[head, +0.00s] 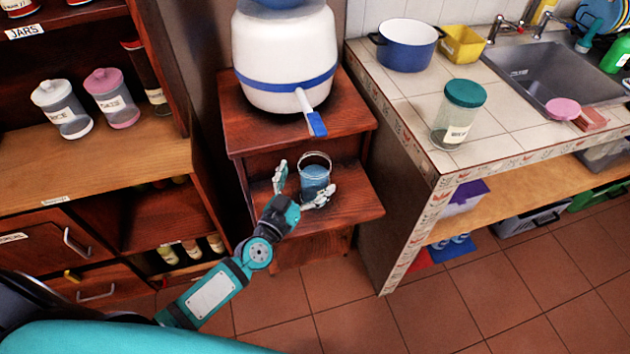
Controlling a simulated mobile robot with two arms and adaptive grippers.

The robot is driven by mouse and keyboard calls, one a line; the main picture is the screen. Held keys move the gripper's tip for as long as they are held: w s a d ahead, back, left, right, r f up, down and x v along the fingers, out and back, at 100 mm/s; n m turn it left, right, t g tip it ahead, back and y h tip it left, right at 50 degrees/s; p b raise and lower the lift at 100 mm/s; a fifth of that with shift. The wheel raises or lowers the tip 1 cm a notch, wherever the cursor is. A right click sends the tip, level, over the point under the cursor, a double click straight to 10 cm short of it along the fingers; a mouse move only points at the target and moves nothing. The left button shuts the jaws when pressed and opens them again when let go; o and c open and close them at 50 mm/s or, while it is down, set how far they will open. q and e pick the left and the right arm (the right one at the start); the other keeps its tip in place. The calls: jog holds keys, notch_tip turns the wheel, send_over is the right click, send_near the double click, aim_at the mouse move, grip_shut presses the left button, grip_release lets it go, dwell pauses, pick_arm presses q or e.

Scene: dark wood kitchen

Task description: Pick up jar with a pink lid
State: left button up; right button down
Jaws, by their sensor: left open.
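The jar with a pink lid (112,98) stands upright on the wooden cabinet shelf at the left, a clear jar with a pale label. A similar jar with a white lid (64,108) stands just left of it. My left gripper (300,182) is open, at the lower shelf of the small wooden stand, well to the right of and below the pink-lidded jar. Its fingers are spread on either side of a small blue bucket (316,178); I cannot tell whether they touch it. My right gripper is not in view.
A white water dispenser (285,60) with a blue tap stands on the wooden stand. A green-lidded jar (458,114), a blue pot (406,46) and a yellow container (462,44) stand on the tiled counter. The cabinet's side wall separates the jars from the stand.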

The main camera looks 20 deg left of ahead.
aim_at(321, 155)
pick_arm(q)
jog(key=w, duration=0.5)
jog(key=shift+w+d+f+b, duration=0.1)
jog(key=shift+w+d+b, duration=0.15)
jog(key=shift+b, duration=0.05)
jog(key=c, duration=1.7)
jog(key=shift+r, duration=0.2)
